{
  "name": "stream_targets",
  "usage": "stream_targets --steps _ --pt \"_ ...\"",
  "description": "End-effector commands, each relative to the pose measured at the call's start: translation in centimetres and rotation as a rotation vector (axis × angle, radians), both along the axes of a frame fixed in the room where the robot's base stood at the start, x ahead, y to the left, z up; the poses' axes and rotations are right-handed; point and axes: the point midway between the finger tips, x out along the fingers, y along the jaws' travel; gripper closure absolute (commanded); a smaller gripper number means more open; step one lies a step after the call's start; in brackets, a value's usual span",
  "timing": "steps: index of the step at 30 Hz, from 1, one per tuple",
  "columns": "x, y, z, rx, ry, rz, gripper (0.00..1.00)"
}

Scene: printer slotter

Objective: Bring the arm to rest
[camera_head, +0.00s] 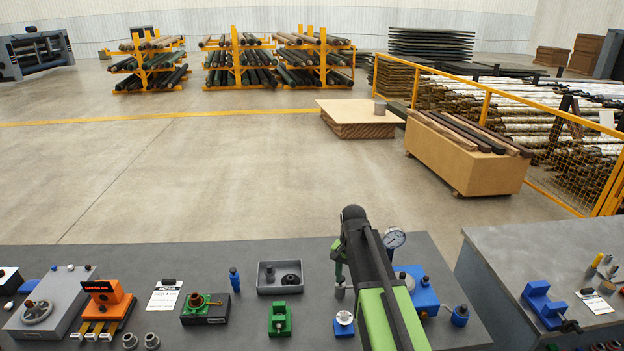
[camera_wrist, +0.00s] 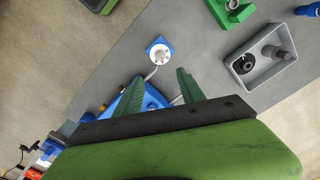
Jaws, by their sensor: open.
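My arm (camera_head: 378,290), green and black, reaches over the grey workbench (camera_head: 210,258) in the head view. In the wrist view the two green fingers of my gripper (camera_wrist: 160,75) are apart, with nothing held between them. Beyond the fingertips is a small blue block with a round white top (camera_wrist: 160,53), standing on the bench. In the head view the same block (camera_head: 344,322) is beside the arm. The fingers are mostly hidden behind the arm in the head view.
A grey tray (camera_head: 280,289) with dark round parts and a green block (camera_head: 280,318) stand left of the arm. A blue device (camera_head: 418,290) and a dial gauge (camera_head: 394,238) are close on its right. A second bench (camera_head: 530,245) stands farther right.

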Motion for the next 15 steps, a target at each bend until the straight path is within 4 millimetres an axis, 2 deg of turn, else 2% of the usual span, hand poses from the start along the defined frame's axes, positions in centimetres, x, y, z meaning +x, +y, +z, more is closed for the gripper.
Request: stream_targets --steps 1,2,4,6,9,12,15 --pt "0.0 0.0 -2.3 0.0 0.0 0.0 0.54" --pt "-0.1 0.0 -3.6 0.0 0.0 0.0 0.54" --pt "-1.8 0.1 -6.9 0.0 0.0 0.001 0.54" --pt "-4.4 0.1 -10.1 0.0 0.0 0.02 0.54" --pt "-8.5 0.2 -13.7 0.0 0.0 0.113 0.54" --pt "-12.3 0.2 -15.6 0.0 0.0 0.253 0.54" --pt "-14.8 0.2 -14.8 0.0 0.0 0.395 0.54"
